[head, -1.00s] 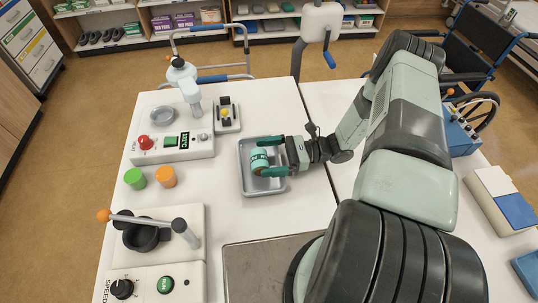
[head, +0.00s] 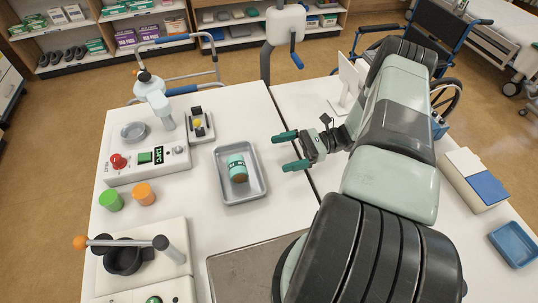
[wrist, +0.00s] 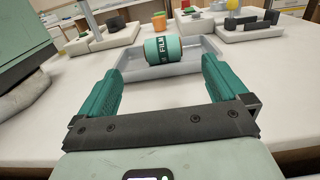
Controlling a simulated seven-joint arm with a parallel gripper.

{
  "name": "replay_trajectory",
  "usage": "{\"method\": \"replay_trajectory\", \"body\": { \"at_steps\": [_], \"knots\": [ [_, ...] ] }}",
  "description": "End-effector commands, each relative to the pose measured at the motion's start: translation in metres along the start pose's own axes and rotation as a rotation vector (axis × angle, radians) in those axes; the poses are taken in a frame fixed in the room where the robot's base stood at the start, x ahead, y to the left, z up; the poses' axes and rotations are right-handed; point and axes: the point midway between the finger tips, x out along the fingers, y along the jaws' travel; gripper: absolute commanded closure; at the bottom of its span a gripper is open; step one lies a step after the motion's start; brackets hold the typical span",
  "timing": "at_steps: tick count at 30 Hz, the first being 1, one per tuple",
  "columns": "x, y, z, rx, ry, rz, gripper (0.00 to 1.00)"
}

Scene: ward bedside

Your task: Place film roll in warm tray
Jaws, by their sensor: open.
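My gripper (head: 282,151) is open and empty, to the right of the tray and apart from the roll. In the wrist view its two green fingers (wrist: 155,85) point toward the tray, with bare table between them.
Left of the tray are a heating device (head: 150,160) with a red knob and green display, a green cylinder (head: 111,200) and an orange one (head: 145,194). A crank device (head: 170,255) stands front left. A blue tray (head: 514,244) lies far right.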

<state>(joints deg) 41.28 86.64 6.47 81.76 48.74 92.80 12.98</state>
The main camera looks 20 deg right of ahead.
Motion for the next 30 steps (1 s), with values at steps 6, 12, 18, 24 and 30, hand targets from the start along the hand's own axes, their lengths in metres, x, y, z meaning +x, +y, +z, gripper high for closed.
{"method": "replay_trajectory", "body": {
  "at_steps": [6, 12, 18, 24, 30],
  "knots": [
    [-0.002, 0.000, 0.000, 0.000, 0.001, 0.000, 0.00],
    [-0.002, 0.000, 0.000, 0.000, 0.000, 0.000, 0.00],
    [-0.003, -0.001, 0.021, -0.003, 0.001, -0.001, 0.00],
    [-0.003, -0.001, 0.081, -0.004, 0.003, 0.000, 0.00],
    [-0.002, 0.000, 0.135, -0.004, 0.004, -0.001, 0.00]
  ]
}}
